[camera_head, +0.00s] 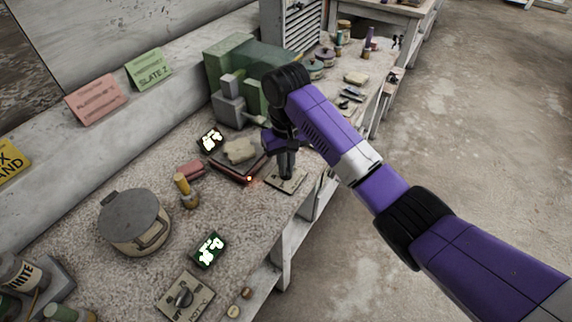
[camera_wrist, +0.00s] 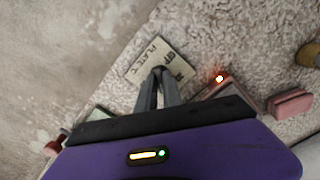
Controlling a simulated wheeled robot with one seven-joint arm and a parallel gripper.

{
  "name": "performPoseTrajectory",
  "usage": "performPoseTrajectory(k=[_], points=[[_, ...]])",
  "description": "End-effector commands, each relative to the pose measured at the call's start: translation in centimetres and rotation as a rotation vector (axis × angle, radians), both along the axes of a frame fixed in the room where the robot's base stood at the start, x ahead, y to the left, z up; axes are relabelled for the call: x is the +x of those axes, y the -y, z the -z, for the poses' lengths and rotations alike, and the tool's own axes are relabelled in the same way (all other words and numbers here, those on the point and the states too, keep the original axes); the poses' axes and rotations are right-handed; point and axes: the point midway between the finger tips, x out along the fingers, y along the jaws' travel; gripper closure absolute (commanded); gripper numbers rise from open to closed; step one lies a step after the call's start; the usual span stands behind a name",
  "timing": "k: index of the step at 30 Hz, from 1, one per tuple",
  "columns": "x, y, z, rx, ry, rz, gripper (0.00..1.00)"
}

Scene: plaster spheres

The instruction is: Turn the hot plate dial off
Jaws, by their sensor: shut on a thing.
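The hot plate (camera_head: 233,171) is a dark flat slab with a pale lump on it and a glowing red-orange light at its front corner. The light also shows in the wrist view (camera_wrist: 219,78). In front of it lies a pale dial plate (camera_head: 291,183) with printed lettering, seen in the wrist view (camera_wrist: 143,62) to include "PLATE". My gripper (camera_wrist: 161,75) points down over this plate, its fingertips close together at the lettering. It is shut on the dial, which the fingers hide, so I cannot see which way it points.
A second dial plate (camera_head: 170,302) with a dark knob lies at the near bench edge. A green machine (camera_head: 243,70) stands behind. The floor right of the bench is clear.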

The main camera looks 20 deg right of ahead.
Motion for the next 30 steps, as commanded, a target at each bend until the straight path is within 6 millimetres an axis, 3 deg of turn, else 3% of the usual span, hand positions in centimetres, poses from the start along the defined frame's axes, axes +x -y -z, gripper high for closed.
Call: performPoseTrajectory(k=[14, 30], points=[[0.05, -0.03, -0.37, 0.001, 0.001, -0.118, 1.00], [0.07, -0.03, -0.41, 0.000, 0.001, -0.602, 1.00]])
